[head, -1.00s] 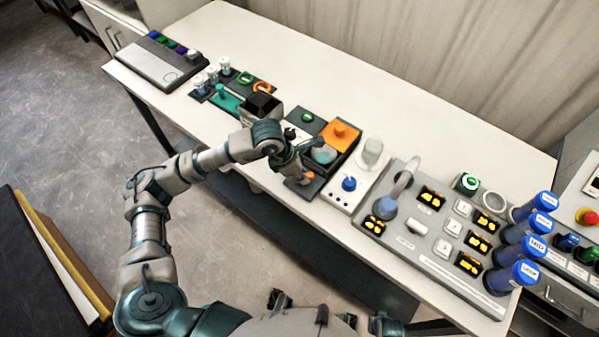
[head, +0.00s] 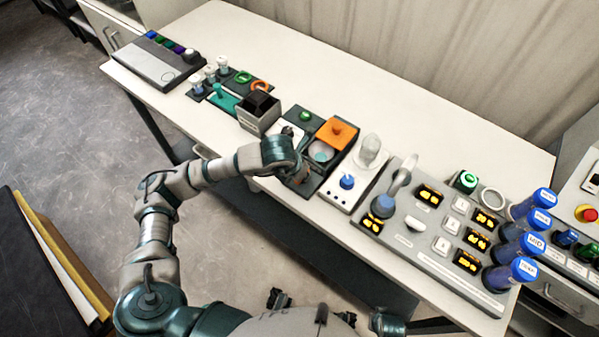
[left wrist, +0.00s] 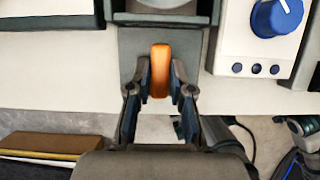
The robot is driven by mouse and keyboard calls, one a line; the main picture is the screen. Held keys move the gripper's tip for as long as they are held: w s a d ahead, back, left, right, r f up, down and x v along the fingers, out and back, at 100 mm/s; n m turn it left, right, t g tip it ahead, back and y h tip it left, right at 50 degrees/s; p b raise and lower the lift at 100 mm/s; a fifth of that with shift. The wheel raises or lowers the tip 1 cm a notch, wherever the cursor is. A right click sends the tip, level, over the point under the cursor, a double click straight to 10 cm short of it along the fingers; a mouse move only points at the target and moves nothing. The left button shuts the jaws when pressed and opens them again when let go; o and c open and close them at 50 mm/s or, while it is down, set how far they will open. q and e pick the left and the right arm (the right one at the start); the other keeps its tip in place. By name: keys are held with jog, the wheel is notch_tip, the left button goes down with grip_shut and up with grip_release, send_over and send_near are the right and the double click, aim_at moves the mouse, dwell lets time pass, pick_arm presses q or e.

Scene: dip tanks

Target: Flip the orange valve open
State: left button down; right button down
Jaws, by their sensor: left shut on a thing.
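The orange valve handle (left wrist: 159,70) stands on a dark grey base plate (left wrist: 134,44) in the left wrist view. It is a short rounded bar, pointing along the picture's vertical. My left gripper (left wrist: 160,84) has one finger on each side of the handle and is shut on it. In the head view my left gripper (head: 298,175) is at the front edge of the dark unit and hides most of the handle.
Behind the valve are a round bowl (head: 321,152) and an orange block (head: 337,131). A white panel with a blue knob (head: 347,181) stands close on the right. A dark open box (head: 259,113) is to the left. The table's front edge is just before the valve.

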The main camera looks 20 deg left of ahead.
pick_arm(q)
jog(key=shift+w+r, duration=0.2)
jog(key=shift+r, duration=0.05)
jog(key=c, duration=1.1)
grip_release()
jog(key=shift+c, duration=0.2)
jog(key=shift+o, duration=0.5)
jog(key=shift+f, duration=0.15)
jog(key=shift+s, duration=0.1)
jog(key=v, duration=1.1)
jog(key=shift+r, duration=0.35)
jog(key=shift+s, duration=0.1)
